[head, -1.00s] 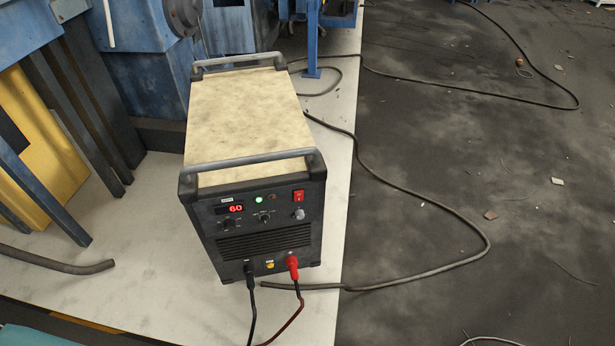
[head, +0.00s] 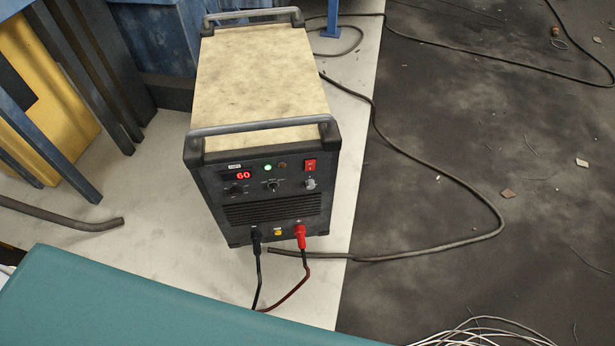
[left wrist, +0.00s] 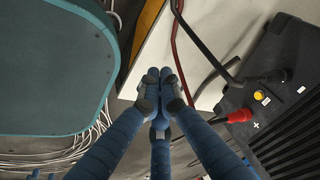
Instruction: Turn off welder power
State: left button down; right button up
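The welder (head: 262,205) stands on the pale floor strip, its front panel facing me. Its red power switch (head: 310,165) is at the panel's upper right. The display (head: 243,175) glows red with "60" and a green light (head: 267,168) is lit. In the left wrist view the welder's lower front (left wrist: 290,110) shows at the right, with its red plug; the switch is out of that view. My left gripper (left wrist: 161,76) has its fingertips together with nothing visible between them, left of the welder and apart from it. Neither gripper shows in the head view.
A teal flat surface (head: 150,305) fills the lower left, also seen in the left wrist view (left wrist: 50,70). Black and red cables (head: 290,294) hang from the welder's front. A thick cable (head: 440,247) loops on the dark floor. Pale wires (head: 480,335) lie at lower right.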

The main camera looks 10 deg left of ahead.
aim_at(310, 166)
pick_arm(q)
jog(key=w+d+r+m+t+h+b, duration=0.15)
jog(key=w+r+m+t, duration=0.25)
jog(key=w+r, duration=0.45)
jog(key=w+d+r+m+t+h+b, duration=0.15)
jog(key=w+r+m+t, duration=0.35)
jog(key=w, duration=0.7)
jog(key=w+d+r+m+t+h+b, duration=0.1)
jog(key=w+d+r+m+t+h, duration=0.1)
jog(key=r, duration=0.9)
jog(key=w+d+r+m+t+h+b, duration=0.1)
jog(key=w+d+r+m+h+b, duration=0.1)
jog(key=w+r+m, duration=0.2)
notch_tip(310, 166, up, 7)
jog(key=m, duration=0.3)
jog(key=shift+r+t+b, duration=0.2)
jog(key=shift+t+b, duration=0.1)
jog(key=shift+t, duration=0.1)
jog(key=shift+w, duration=0.1)
